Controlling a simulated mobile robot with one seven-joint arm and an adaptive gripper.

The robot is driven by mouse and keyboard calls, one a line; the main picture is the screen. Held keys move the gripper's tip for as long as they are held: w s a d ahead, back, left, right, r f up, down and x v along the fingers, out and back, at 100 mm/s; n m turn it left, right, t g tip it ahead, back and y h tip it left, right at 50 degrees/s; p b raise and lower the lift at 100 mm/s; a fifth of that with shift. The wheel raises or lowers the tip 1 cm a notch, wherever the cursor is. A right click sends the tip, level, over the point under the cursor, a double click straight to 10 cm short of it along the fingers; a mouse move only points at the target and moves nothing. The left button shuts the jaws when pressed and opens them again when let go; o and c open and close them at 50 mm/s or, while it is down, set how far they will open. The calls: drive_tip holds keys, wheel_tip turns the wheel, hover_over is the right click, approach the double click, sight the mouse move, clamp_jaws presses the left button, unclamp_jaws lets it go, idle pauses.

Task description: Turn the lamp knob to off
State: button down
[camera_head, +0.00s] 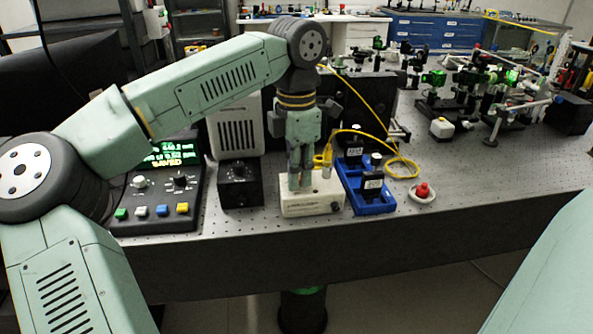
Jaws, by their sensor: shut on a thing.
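A cream box (312,207) with faint dark lettering on its front stands near the front edge of the bench; it looks like the lamp unit. My gripper (300,186) points straight down at the top of this box. Its fingers are close together at the box top, shut on what appears to be the lamp knob. The knob is hidden by the fingers, so its angle cannot be read. A small dark round part (336,206) shows at the lower right of the box front.
Left of the box are a black box with a dial (240,190) and a console (160,212) with a lit screen reading SAVED. Close on the right are a blue holder (374,206), a yellow cable (404,164) and a red button (422,190). The bench's right front is clear.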

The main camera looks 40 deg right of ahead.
idle(0.3)
drive_tip(key=c, duration=1.5)
unclamp_jaws()
wheel_tip(320, 180, up, 12)
drive_tip(key=shift+r, duration=0.1)
